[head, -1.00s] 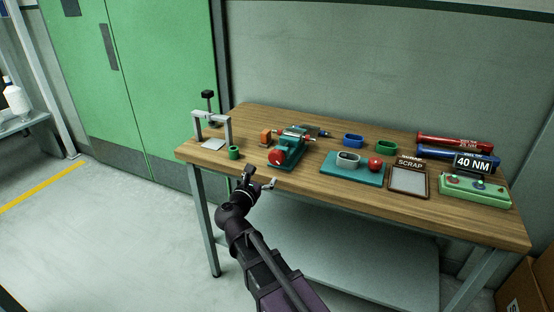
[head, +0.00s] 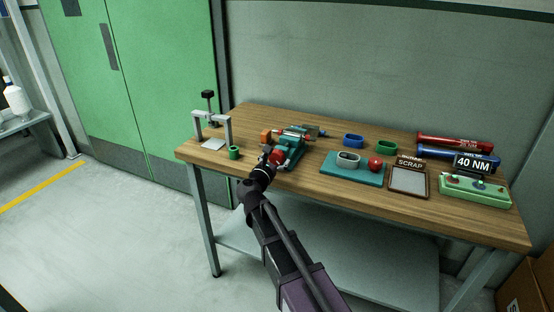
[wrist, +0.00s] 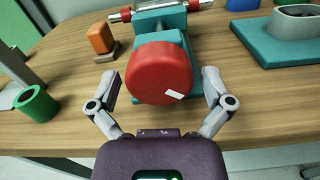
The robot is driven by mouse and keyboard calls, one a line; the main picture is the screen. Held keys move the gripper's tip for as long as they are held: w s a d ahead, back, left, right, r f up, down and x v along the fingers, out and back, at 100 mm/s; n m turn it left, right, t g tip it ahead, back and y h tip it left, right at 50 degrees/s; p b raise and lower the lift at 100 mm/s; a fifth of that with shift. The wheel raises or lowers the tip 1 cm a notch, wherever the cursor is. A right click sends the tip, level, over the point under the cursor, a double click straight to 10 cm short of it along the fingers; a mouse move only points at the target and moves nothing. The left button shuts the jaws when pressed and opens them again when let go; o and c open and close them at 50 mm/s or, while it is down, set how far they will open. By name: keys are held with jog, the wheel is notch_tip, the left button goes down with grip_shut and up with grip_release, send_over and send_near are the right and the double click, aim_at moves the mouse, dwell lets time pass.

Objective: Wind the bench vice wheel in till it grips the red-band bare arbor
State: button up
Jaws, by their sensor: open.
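The teal bench vice (head: 293,149) stands near the front edge of the wooden bench, left of centre. Its red wheel (wrist: 158,74), with a small white mark, faces my gripper. My gripper (wrist: 160,84) is open, with one finger on each side of the wheel; I cannot tell whether they touch it. The arbor (wrist: 160,8), a bare metal bar with a red band, lies across the top of the vice in the wrist view. In the head view my gripper (head: 267,158) hides part of the wheel. The jaw faces are hidden.
An orange block (wrist: 101,38) and a green ring (wrist: 36,104) stand to the left of the vice. A grey press frame (head: 212,124) is farther left. A teal pad (head: 340,176) with a cup and red ball lies to the right, beside a scrap tray (head: 408,181).

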jog(key=c, duration=1)
jog(key=shift+m, duration=1.8)
jog(key=o, duration=1)
